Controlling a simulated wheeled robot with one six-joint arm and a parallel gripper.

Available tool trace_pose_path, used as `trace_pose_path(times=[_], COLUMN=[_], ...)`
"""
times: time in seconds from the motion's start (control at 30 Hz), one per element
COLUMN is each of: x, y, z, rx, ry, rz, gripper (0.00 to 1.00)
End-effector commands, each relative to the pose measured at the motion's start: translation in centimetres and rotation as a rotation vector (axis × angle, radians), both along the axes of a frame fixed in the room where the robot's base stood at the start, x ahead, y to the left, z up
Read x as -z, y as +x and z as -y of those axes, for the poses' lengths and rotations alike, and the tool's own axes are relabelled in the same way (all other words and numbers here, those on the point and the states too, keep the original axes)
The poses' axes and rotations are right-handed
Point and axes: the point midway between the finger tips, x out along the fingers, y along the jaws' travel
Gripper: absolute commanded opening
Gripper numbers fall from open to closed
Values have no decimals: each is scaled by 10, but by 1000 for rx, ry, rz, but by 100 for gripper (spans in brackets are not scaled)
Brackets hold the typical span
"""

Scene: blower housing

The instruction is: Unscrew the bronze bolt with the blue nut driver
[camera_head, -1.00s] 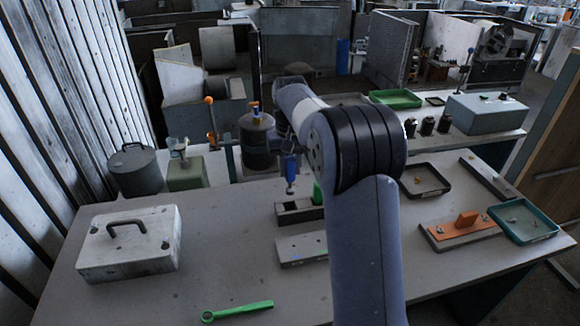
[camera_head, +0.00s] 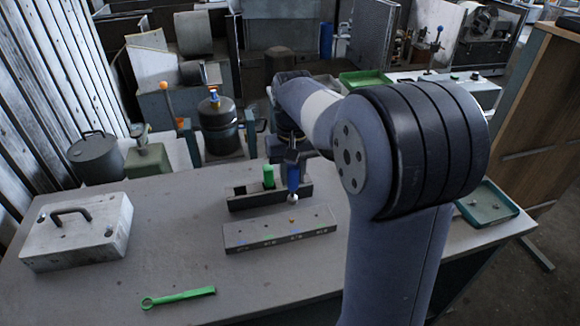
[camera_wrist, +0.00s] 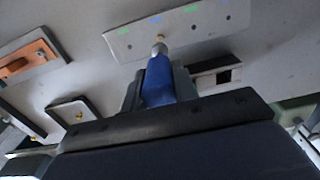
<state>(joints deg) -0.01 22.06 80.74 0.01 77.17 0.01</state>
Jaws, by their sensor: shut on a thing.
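The blue nut driver (camera_head: 293,178) hangs upright in my gripper (camera_head: 291,162), with its silver socket pointing down. The bronze bolt (camera_head: 292,220) is a small golden head on the grey block (camera_head: 248,240). In the head view the socket is a little above the bolt, with a visible gap. In the wrist view my gripper (camera_wrist: 156,88) is shut on the blue handle (camera_wrist: 158,80), and the socket lines up close to the bolt (camera_wrist: 160,38); contact cannot be told there. The block (camera_wrist: 205,25) also has coloured marks and several dark holes.
A dark rack (camera_head: 240,202) holding a green-handled driver (camera_head: 268,176) stands just behind the block. A green ring wrench (camera_head: 180,297) lies in front, and a grey case (camera_head: 78,232) sits at left. The tabletop between them is clear. A teal tray (camera_head: 487,205) is at right.

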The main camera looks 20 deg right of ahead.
Motion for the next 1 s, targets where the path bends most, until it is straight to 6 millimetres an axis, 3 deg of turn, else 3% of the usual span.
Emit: trace_pose_path(times=[0.5,1.0], x=[45,56], y=[0,1], z=[0,0], rx=[0,0], ry=[0,0], rz=[0,0], gripper=[0,0])
